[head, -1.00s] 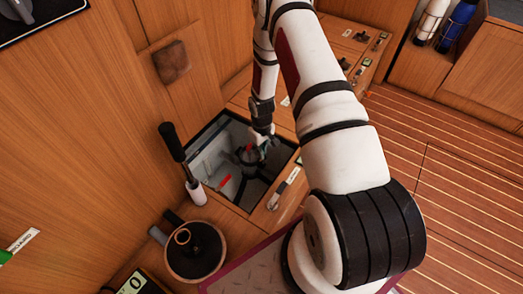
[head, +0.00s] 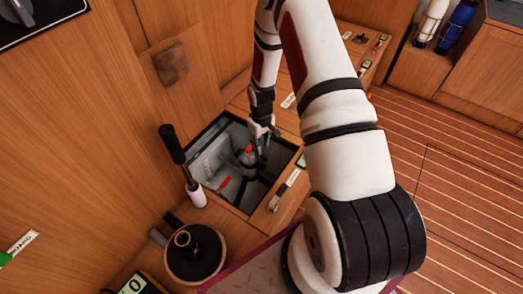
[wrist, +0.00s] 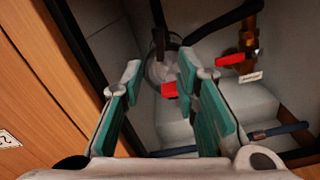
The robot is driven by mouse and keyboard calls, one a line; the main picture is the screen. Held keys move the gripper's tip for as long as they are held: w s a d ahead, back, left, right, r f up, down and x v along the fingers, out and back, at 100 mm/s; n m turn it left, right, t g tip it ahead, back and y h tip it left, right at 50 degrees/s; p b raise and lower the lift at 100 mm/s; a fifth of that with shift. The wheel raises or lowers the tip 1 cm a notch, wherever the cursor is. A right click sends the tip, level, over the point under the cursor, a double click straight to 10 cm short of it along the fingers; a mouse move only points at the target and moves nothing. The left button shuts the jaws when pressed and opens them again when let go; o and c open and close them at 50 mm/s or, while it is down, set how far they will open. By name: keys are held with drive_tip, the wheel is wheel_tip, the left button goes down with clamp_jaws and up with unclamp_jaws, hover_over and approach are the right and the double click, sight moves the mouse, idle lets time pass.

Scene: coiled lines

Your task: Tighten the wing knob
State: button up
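The recessed compartment (head: 213,190) in the bench holds a grey round-bodied fitting (head: 246,167) with a red piece on top (head: 249,150), which looks like the wing knob. In the wrist view the red piece (wrist: 169,90) shows below and between my fingertips, over a pale round cap. My gripper (head: 263,131) is above the compartment, close to the red piece but apparently not closed on it. In the wrist view my gripper's teal-padded fingers (wrist: 160,72) are apart with nothing gripped. The knob's full shape is hard to make out.
A red lever (wrist: 237,58) on a brass valve sits beside the fitting; it also shows in the head view (head: 224,183). A black-handled lever (head: 173,146) stands at the compartment's left edge. A round black fitting (head: 195,250) is in front. Hoses and walls confine the space.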

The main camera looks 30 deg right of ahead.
wheel_tip(320, 180, up, 7)
drive_tip(key=shift+f, duration=0.15)
idle(0.5)
